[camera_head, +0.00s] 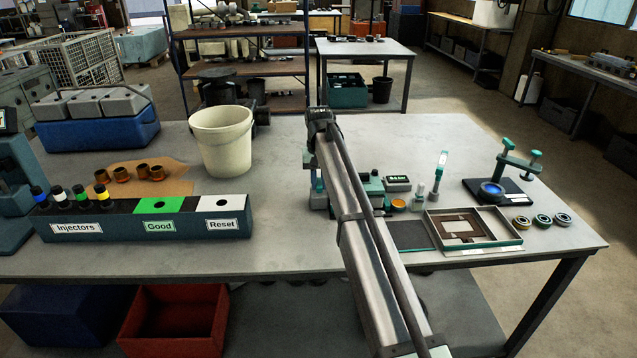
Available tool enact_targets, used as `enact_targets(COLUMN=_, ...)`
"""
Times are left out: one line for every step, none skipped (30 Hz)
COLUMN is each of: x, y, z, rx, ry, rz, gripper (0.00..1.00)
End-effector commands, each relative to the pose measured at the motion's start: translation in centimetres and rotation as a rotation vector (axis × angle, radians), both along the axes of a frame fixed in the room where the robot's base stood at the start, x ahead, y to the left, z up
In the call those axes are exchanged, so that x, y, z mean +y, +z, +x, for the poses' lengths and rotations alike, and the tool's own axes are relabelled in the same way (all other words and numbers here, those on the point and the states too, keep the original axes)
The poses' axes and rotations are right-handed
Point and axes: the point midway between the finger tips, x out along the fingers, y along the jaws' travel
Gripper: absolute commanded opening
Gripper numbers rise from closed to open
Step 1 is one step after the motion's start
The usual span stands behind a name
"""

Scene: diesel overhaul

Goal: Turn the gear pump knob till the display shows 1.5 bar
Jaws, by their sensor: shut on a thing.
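A teal device (372,186), which looks like the gear pump, stands on the grey workbench and is partly hidden behind my arm. Beside it on the right is a small dark display (397,180) with light digits, too small to read surely. I cannot make out the knob. My arm reaches from the bottom edge up over the bench and hides the area just left of the device.
A cream bucket (222,140) and a long box labelled Injectors, Good and Reset (150,226) stand left of my arm. Right of it are a shallow tray (507,241), a teal stand on a black base (515,192) and several rings. Bare bench (275,240) lies between the box and arm.

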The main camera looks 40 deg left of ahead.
Motion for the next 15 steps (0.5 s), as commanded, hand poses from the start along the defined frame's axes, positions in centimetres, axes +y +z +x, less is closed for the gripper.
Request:
enact_targets(x=0.04, y=0.01, z=-0.04, rx=0.001, ry=0.001, rz=0.001, gripper=0.00)
enact_targets(x=0.04, y=0.01, z=-0.04, rx=0.001, ry=0.001, rz=0.001, gripper=0.00)
enact_targets(x=0.04, y=0.01, z=-0.04, rx=0.001, ry=0.001, rz=0.001, gripper=0.00)
enact_targets(x=0.04, y=0.01, z=-0.04, rx=0.001, ry=0.001, rz=0.001, gripper=0.00)
enact_targets(x=0.04, y=0.01, z=-0.06, rx=0.001, ry=0.000, rz=0.001, gripper=0.00)
enact_targets(x=0.04, y=0.01, z=-0.06, rx=0.001, ry=-0.004, rz=0.001, gripper=0.00)
enact_targets(x=0.05, y=0.02, z=-0.05, rx=0.001, ry=-0.011, rz=0.001, gripper=0.00)
enact_targets(x=0.06, y=0.02, z=-0.06, rx=0.001, ry=-0.024, rz=0.001, gripper=0.00)
enact_targets(x=0.06, y=0.02, z=-0.06, rx=0.001, ry=-0.049, rz=0.001, gripper=0.00)
enact_targets(x=0.06, y=0.02, z=-0.06, rx=0.001, ry=-0.074, rz=0.001, gripper=0.00)
enact_targets(x=0.06, y=0.02, z=-0.06, rx=0.001, ry=-0.103, rz=0.001, gripper=0.00)
enact_targets(x=0.06, y=0.02, z=-0.06, rx=0.001, ry=-0.144, rz=0.001, gripper=0.00)
enact_targets(x=0.06, y=0.02, z=-0.06, rx=0.001, ry=-0.176, rz=0.001, gripper=0.00)
enact_targets(x=0.06, y=0.02, z=-0.06, rx=0.001, ry=-0.207, rz=0.001, gripper=0.00)
enact_targets(x=0.06, y=0.02, z=-0.06, rx=0.001, ry=-0.248, rz=0.001, gripper=0.00)
